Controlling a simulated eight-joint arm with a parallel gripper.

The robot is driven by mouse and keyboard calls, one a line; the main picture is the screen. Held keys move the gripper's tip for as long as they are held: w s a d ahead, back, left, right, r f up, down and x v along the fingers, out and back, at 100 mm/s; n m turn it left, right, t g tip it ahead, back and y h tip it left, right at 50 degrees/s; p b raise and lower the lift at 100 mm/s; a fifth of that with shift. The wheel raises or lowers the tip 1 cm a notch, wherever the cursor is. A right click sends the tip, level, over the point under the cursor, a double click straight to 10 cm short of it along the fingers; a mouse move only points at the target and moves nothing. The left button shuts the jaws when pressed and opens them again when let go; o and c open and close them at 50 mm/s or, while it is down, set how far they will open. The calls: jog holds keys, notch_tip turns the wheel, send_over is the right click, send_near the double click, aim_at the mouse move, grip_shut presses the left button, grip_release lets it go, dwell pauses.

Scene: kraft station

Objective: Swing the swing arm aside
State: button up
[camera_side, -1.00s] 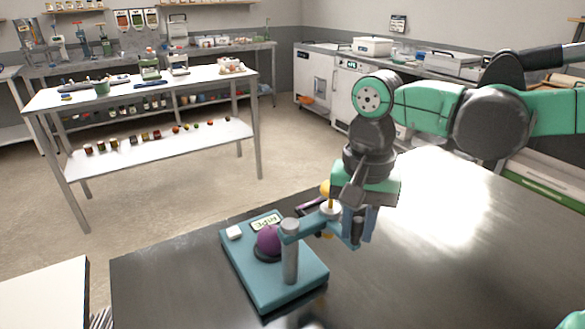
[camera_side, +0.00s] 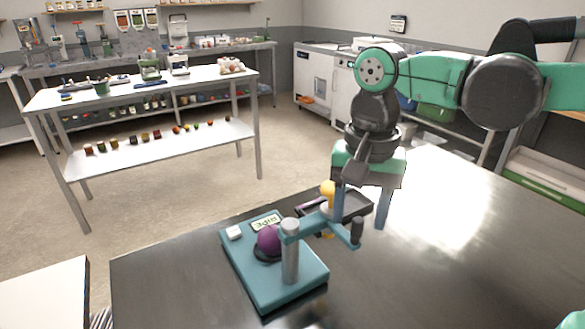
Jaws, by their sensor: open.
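A teal base plate (camera_side: 255,280) lies on the dark metal table, with a grey post (camera_side: 290,258) upright on it. The teal swing arm (camera_side: 315,222) reaches from the post top out to the right, past the plate edge. A dark upright handle (camera_side: 357,231) stands at its outer end. A purple ball (camera_side: 268,239) sits on a dark round seat behind the post. My gripper (camera_side: 361,220) is open and points down just above and behind the handle, one finger to each side. I cannot tell whether a finger touches the arm.
A yellow object (camera_side: 328,189) and a dark tray (camera_side: 355,203) are behind the swing arm. The table (camera_side: 430,270) is clear to the right and front.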

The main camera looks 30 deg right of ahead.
jog(key=shift+r, duration=1.6)
jog(key=d+f+n+t, duration=0.6)
jog(key=d+n+t, duration=0.1)
jog(key=d+n, duration=0.1)
jog(key=shift+d+n, duration=0.4)
jog(key=shift+n, duration=0.2)
